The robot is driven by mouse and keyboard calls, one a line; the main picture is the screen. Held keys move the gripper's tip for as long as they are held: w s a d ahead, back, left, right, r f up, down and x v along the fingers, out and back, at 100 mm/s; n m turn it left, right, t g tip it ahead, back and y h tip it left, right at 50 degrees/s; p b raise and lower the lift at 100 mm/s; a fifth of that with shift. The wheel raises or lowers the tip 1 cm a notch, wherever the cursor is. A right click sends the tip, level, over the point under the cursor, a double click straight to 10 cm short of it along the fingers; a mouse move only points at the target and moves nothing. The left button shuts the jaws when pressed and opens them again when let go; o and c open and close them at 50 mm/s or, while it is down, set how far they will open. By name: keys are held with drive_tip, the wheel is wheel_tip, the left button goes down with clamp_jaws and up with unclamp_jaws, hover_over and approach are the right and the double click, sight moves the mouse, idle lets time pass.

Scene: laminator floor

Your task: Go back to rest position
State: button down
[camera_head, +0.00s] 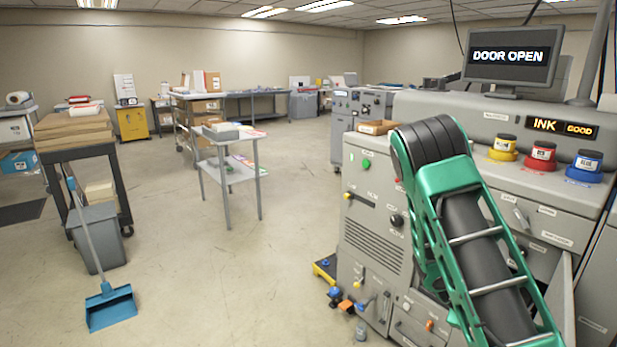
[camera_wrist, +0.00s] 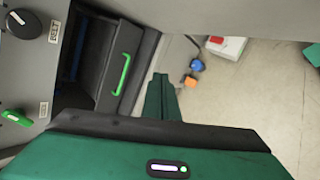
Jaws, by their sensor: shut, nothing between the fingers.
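My gripper (camera_wrist: 160,85) shows in the wrist view as narrow dark green fingers, closed together with nothing between them. They are in front of the grey machine's open compartment (camera_wrist: 92,60), beside a dark door or drawer panel with a green handle (camera_wrist: 121,74). I cannot tell whether they touch it. In the head view my green and black arm reaches down over the front of the grey machine (camera_head: 375,240), and the gripper is hidden. A monitor (camera_head: 510,56) on the machine reads "DOOR OPEN". A small display (camera_head: 562,127) reads "INK GOOD".
Yellow (camera_head: 503,150), red (camera_head: 541,158) and blue (camera_head: 585,168) ink pots stand on the machine top. Small blue and orange parts (camera_head: 340,299) lie on the floor at its base. A grey side table (camera_head: 230,178), bin (camera_head: 96,238) and blue dustpan (camera_head: 110,308) stand left. Floor between is clear.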

drive_tip(key=s+a+r+m+t+y, duration=0.1)
drive_tip(key=s+a+r+m+y, duration=0.15)
drive_tip(key=a+r, duration=0.5)
drive_tip(key=s+a+r+m+y, duration=0.1)
drive_tip(key=a+r+m+y, duration=0.2)
drive_tip(key=a+r, duration=0.45)
drive_tip(key=s+a+r+m+t+y, duration=0.1)
drive_tip(key=s+a+r+m+y, duration=0.15)
drive_tip(key=s+a+r, duration=0.95)
drive_tip(key=s+d+f+m+g, duration=0.1)
drive_tip(key=s+d+m+g, duration=0.3)
drive_tip(key=s+d, duration=0.8)
drive_tip(key=s+m, duration=0.2)
drive_tip(key=s, duration=0.1)
drive_tip(key=shift+s+d+m, duration=0.15)
drive_tip(key=shift+s+m, duration=0.15)
drive_tip(key=shift+s, duration=0.1)
